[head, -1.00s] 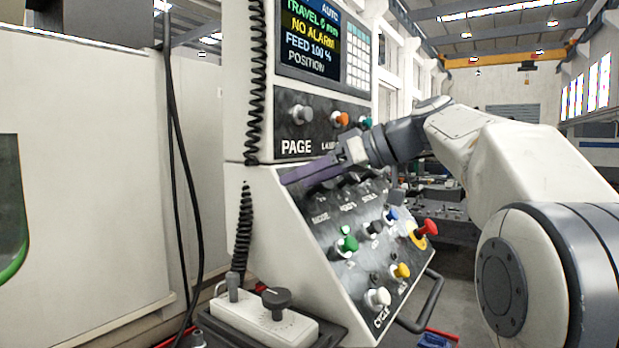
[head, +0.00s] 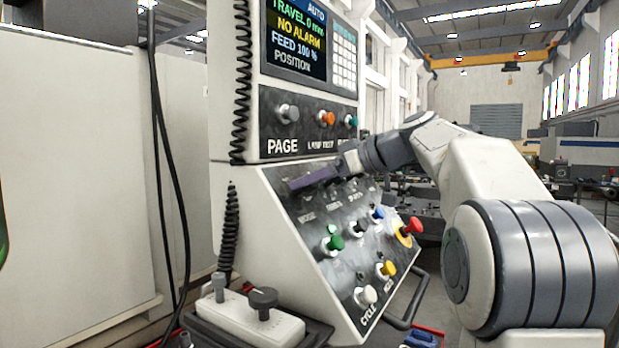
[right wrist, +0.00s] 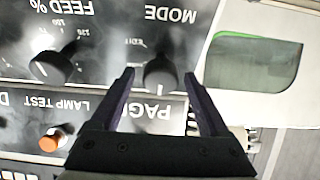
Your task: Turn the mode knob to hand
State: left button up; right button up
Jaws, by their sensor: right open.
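In the head view my right gripper (head: 308,181) lies across the top of the sloped control panel (head: 345,285), above the MODE label, and hides the knob. The screen (head: 297,38) reads AUTO at its top. The knob's small position lettering is mostly unreadable. My left gripper is not in view.
The feed knob (right wrist: 50,68) sits beside the mode knob. Above the slope are the grey page knob (head: 288,113) and an orange lamp-test button (head: 326,118). Lower are a green button (head: 334,243) and a red stop button (head: 411,226). A handheld box (head: 245,315) stands at lower left.

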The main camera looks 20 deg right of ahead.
jog(key=shift+w+a+f, duration=0.25)
jog(key=shift+w, duration=0.1)
grip_shut()
